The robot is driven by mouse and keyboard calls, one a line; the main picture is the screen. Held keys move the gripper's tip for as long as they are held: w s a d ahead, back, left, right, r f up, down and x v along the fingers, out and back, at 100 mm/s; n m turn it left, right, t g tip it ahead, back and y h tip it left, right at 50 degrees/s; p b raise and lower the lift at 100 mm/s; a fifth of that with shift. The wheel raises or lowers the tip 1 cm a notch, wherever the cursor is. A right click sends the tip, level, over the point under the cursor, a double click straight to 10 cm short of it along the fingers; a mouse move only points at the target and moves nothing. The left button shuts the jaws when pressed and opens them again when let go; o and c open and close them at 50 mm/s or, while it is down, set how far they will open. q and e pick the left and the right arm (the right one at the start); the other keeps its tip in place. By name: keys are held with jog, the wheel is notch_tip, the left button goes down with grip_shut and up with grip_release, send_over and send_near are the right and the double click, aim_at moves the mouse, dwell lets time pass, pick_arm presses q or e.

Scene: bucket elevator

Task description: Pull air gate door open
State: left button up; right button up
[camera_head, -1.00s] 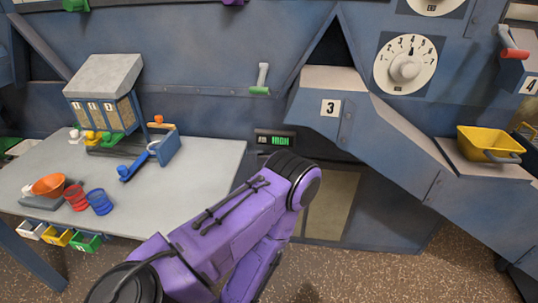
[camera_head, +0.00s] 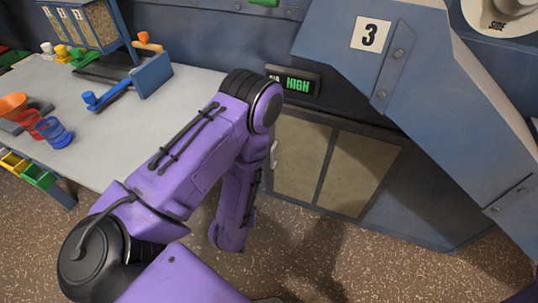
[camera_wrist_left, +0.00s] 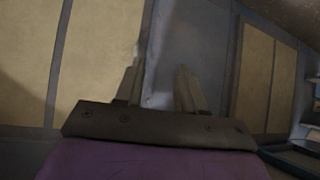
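A tan two-panel door or window (camera_head: 335,168), framed in dark metal, sits low in the blue machine wall, under a display reading HIGH (camera_head: 296,82). A small pale handle-like piece (camera_head: 273,154) shows at its left edge, beside my purple left arm. The arm hides the wall to its left, and my left gripper is hidden in the head view. In the left wrist view my left gripper (camera_wrist_left: 158,88) has its fingers apart, facing a grey-blue wall strip between tan panels (camera_wrist_left: 97,55) and (camera_wrist_left: 268,80). I cannot tell whether a handle lies between the fingers. My right gripper is not in view.
A grey table (camera_head: 95,135) with cups and small bins stands at left.

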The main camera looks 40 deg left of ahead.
pick_arm(q)
jog(key=w+f+t+y+b, duration=0.1)
jog(key=w+f+t+b, duration=0.3)
jog(key=w+f+b, duration=0.35)
jog(key=t+y+b, duration=0.2)
jog(key=t+b, duration=0.1)
jog(key=b, duration=0.3)
send_near(272, 157)
jog(key=f, duration=0.1)
jog(key=x, duration=0.3)
jog(key=b+x, duration=0.1)
jog(key=x, duration=0.2)
jog(key=r+x, duration=0.1)
jog(key=x, duration=0.3)
jog(key=shift+w+a, duration=0.15)
jog(key=shift+w, duration=0.25)
grip_shut()
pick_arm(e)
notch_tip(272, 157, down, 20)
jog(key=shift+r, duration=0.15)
